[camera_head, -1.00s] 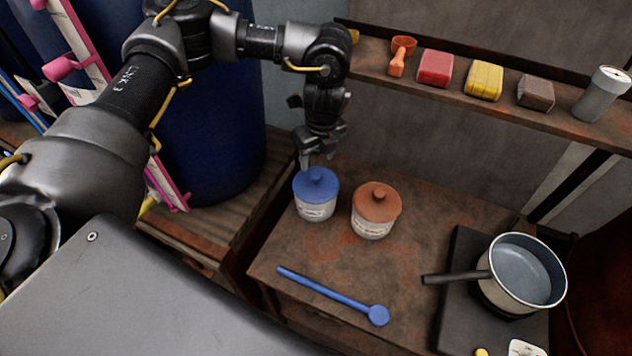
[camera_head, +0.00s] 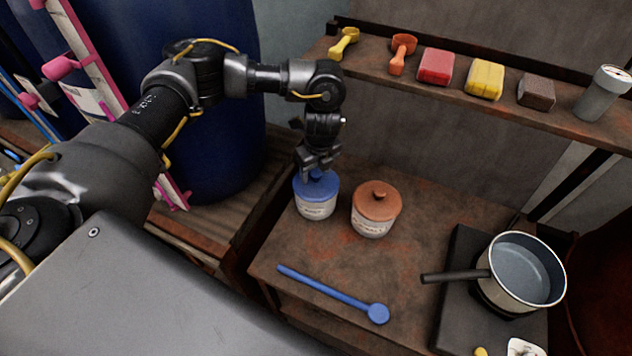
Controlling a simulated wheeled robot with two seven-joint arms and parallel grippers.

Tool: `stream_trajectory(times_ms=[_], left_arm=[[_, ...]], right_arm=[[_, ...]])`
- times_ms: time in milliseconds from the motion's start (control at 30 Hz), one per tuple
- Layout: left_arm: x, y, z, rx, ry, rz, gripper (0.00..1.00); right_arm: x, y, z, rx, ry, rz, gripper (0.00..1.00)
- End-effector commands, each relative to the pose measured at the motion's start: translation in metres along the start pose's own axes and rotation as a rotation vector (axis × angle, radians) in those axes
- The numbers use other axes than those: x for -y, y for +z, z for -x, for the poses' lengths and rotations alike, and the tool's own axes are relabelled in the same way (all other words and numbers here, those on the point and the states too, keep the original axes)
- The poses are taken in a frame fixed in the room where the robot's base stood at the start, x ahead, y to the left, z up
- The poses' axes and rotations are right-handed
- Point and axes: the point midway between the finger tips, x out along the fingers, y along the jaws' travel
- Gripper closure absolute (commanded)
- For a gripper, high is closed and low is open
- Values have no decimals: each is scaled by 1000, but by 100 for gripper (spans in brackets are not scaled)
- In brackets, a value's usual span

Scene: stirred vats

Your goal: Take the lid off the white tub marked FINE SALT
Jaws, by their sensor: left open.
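Two white tubs stand side by side on the rusty bench (camera_head: 330,255). The left tub (camera_head: 315,210) wears a blue lid (camera_head: 316,192) with a knob on top. The right tub (camera_head: 371,227) wears a brown-orange lid (camera_head: 377,203) with a knob. Both labels are too small to read, so I cannot tell which says FINE SALT. My left gripper (camera_head: 317,172) is open and points down at the blue lid's knob, which its fingers partly hide. I cannot tell whether they touch it. My right gripper is not in view.
A blue long-handled spoon (camera_head: 330,293) lies at the bench front. A saucepan (camera_head: 522,275) stands on a dark hotplate (camera_head: 455,295) at the right. A shelf (camera_head: 450,92) above holds scoops, several blocks and a grey cylinder (camera_head: 602,93). A large blue drum (camera_head: 215,130) stands left.

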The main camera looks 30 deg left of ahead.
Motion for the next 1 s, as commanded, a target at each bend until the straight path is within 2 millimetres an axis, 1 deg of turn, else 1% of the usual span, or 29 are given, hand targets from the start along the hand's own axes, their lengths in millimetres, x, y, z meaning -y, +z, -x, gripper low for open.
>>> stream_trajectory(times_ms=[33, 67, 467, 800, 933, 1000], left_arm=[[0, 0, 0, 0, 0, 0, 44], [0, 0, 0, 0, 0, 0, 47], [0, 0, 0, 0, 0, 0, 99], [0, 0, 3, 1, -1, -1, 100], [1, 2, 12, 1, -3, -2, 100], [1, 3, 20, 3, -4, -1, 100]], right_arm=[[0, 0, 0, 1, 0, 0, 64], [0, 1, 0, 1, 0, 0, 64], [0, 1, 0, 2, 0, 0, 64], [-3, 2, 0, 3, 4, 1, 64], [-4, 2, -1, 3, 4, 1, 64], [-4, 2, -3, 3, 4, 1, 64]])
